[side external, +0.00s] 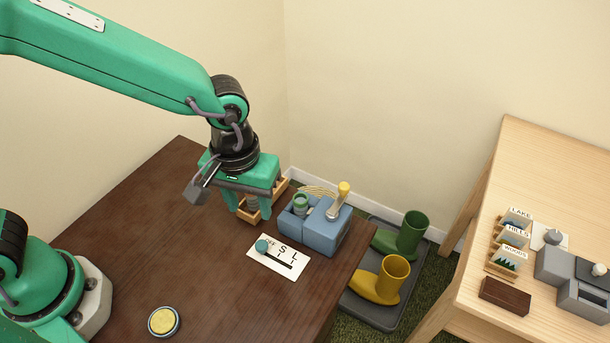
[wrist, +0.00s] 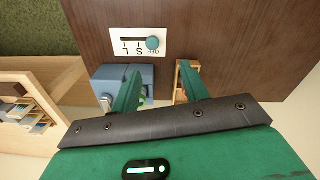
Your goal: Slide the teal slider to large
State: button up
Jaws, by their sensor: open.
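The teal slider (side external: 262,246) is a round knob at the OFF end of a dark slot in a white plate (side external: 303,258). The plate lies flat on the brown table and has S and L marks along the slot. The knob also shows in the wrist view (wrist: 152,43), at the right end of the slot beside the letters OFF. My gripper (side external: 250,212) is open and points down, above the table behind the plate. In the wrist view its fingertips (wrist: 160,70) are apart, with nothing between them, and the knob is beyond them.
A blue box (side external: 322,236) with a green ring and a yellow-topped handle stands beside the plate. A small wooden tray (side external: 279,189) is by my gripper. A yellow button (side external: 163,321) sits at the front. Boots on a grey mat (side external: 370,318) and a light wood table (side external: 555,170) are to the right.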

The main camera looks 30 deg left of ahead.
aim_at(262, 245)
jog(key=shift+s+d+f, duration=0.2)
jog(key=shift+d+f, duration=0.55)
jog(key=shift+d, duration=0.1)
jog(key=shift+f, duration=0.15)
jog(key=shift+f, duration=3.75)
grip_shut()
